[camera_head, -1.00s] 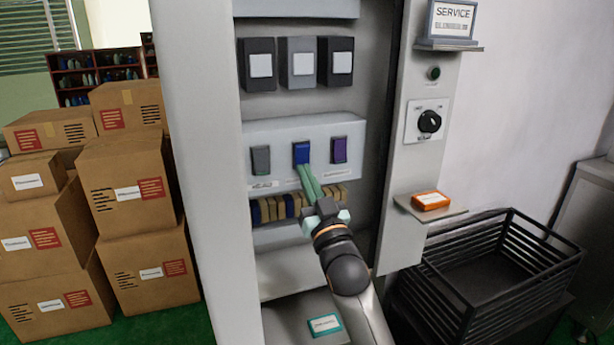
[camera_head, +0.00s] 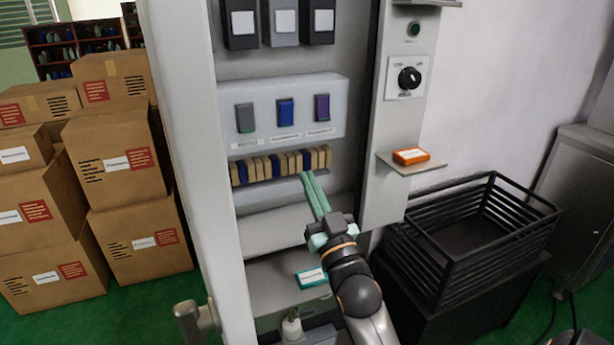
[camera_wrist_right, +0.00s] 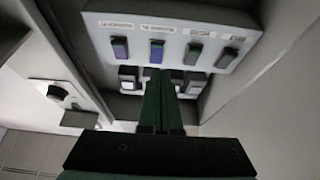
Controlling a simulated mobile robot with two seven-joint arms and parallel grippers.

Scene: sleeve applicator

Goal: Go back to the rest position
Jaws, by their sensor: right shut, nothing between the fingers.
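My right gripper (camera_head: 306,177) is shut with nothing between its long green fingers. In the head view its tips are in front of the right part of a row of tan and blue blocks (camera_head: 265,166), below the switch panel (camera_head: 260,91). The panel carries a grey switch (camera_head: 245,117), a blue switch (camera_head: 286,111) and a purple switch (camera_head: 322,107). The right wrist view also shows the closed fingers (camera_wrist_right: 160,85) pointing into the cabinet. The gap between the tips and the cabinet parts is hard to judge. My left gripper is not in view.
The cabinet's side wall (camera_head: 178,150) stands left of my right arm. A black crate (camera_head: 480,262) is at right. Brown cartons (camera_head: 125,160) stack at left. A teal-edged box (camera_head: 311,278) lies low inside.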

